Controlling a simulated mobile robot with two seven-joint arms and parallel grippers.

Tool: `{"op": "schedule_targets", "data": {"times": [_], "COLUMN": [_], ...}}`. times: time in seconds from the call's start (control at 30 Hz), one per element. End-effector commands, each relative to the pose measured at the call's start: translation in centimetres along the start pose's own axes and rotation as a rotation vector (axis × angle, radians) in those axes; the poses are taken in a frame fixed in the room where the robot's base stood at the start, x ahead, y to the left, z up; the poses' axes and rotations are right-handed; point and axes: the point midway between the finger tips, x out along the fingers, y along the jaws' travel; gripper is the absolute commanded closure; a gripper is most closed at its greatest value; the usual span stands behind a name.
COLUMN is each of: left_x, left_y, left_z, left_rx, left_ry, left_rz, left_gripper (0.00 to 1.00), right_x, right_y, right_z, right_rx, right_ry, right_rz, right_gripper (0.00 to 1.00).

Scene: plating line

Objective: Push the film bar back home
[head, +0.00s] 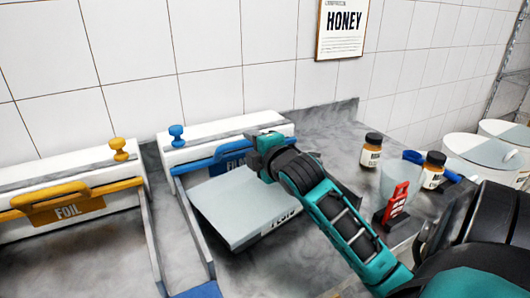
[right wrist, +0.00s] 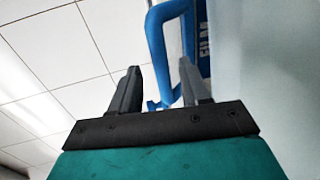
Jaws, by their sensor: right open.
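The film dispenser has a white body with a blue knob (head: 177,134) on top and a blue film bar (head: 205,162) with a handle and a "FILM" label, partly covered by my gripper. My right gripper (head: 262,145) is at the right part of the bar, fingers largely hidden in the head view. In the right wrist view, my right gripper (right wrist: 160,85) is open, with the bar's blue handle (right wrist: 156,45) rising beyond and between its fingertips. Whether they touch cannot be told. My left gripper is not in view.
A pale flat-topped container (head: 225,205) with a partly hidden label sits in front of the film bar, under my right arm. A foil dispenser with a yellow bar (head: 110,187) stands left. Jars (head: 371,150), a clear cup (head: 393,178) and a red tag (head: 397,200) stand right.

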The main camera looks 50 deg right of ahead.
Motion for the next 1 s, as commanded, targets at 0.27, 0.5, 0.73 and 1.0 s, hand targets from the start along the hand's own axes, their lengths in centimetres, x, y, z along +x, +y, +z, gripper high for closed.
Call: {"op": "schedule_targets", "data": {"times": [0.27, 0.5, 0.73, 1.0], "left_x": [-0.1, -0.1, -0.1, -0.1], "left_y": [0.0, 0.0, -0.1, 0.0], "left_z": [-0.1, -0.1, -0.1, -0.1], "left_rx": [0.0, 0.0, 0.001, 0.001], "left_ry": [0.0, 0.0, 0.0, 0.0], "left_rz": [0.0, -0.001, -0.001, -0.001], "left_gripper": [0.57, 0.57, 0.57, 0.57], "right_x": [-4.9, -6.5, -6.6, -6.6], "right_y": [0.0, 0.1, 0.1, 0.1], "right_z": [0.0, 0.0, 0.0, 0.0], "right_rx": [-0.003, 0.0, 0.0, 0.0], "right_ry": [0.0, -0.001, -0.001, 0.0], "right_rz": [0.0, 0.001, 0.001, 0.001], "right_gripper": [0.54, 0.54, 0.54, 0.54]}}
